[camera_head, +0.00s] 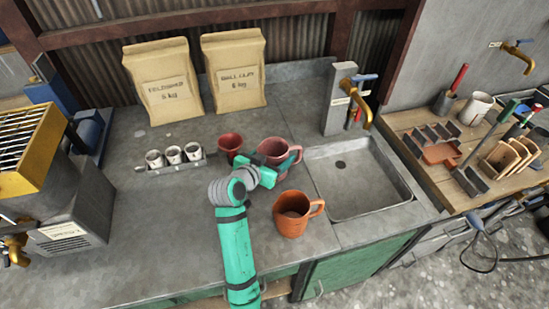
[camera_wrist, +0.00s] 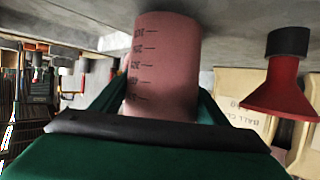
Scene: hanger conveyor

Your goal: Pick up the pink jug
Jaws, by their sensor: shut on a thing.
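The pink jug (camera_head: 284,156) is at the middle of the grey counter in the head view, left of the sink, its handle toward the right. In the wrist view, which is upside down, the pink jug (camera_wrist: 165,60) shows dark measuring marks and stands between the green fingers. My gripper (camera_head: 266,168) is shut on the jug's near side; the arm hides part of it. I cannot tell whether its base touches the counter. An orange-brown jug (camera_head: 292,220) stands nearer, apart from it.
A rack with several small cups (camera_head: 174,157) is further left. The sink (camera_head: 360,185) with its tap (camera_head: 362,103) lies right. Two paper bags (camera_head: 164,88) stand behind.

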